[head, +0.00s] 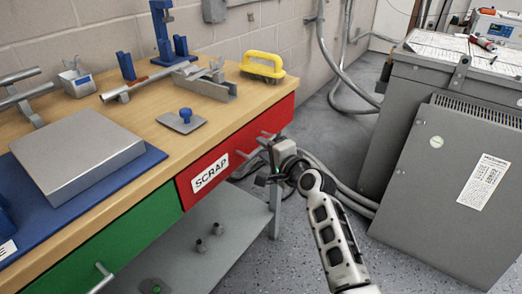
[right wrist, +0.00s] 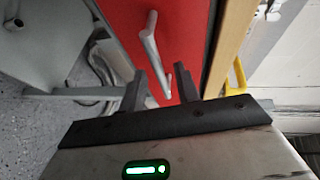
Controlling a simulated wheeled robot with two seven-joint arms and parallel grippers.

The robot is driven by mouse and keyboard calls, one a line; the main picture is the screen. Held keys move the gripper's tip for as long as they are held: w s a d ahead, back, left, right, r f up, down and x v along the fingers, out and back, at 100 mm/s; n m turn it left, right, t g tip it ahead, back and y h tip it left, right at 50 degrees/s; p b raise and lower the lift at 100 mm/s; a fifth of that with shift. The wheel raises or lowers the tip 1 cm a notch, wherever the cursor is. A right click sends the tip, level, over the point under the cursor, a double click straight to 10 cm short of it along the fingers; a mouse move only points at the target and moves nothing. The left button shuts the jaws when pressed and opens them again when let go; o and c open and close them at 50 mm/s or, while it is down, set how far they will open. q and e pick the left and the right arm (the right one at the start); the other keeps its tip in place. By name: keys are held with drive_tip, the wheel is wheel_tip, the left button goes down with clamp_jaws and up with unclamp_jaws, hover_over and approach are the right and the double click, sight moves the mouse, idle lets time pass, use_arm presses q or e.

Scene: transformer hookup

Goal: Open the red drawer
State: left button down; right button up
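The red drawer (head: 240,150) carries a SCRAP label and sits under the right end of the wooden workbench. Its front looks flush with the bench, so it appears closed. It fills the upper middle of the right wrist view (right wrist: 118,30). Its grey bar handle (right wrist: 150,45) stands out from the red front. My right gripper (head: 265,162) is at the handle, in front of the drawer. In the right wrist view its two dark fingers (right wrist: 160,82) are apart, with the handle's near end between them; contact is not clear. My left gripper is not in view.
A green drawer (head: 130,245) is left of the red one. The workbench top (head: 150,125) holds a yellow-handled tool (head: 262,66), a blue-knobbed plate (head: 184,120) and a grey block. A lower shelf (head: 235,235) is below. Grey cabinets (head: 450,185) stand close on the right.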

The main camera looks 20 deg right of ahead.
drive_tip(key=shift+x, duration=1.15)
clamp_jaws()
drive_tip(key=shift+s, duration=0.15)
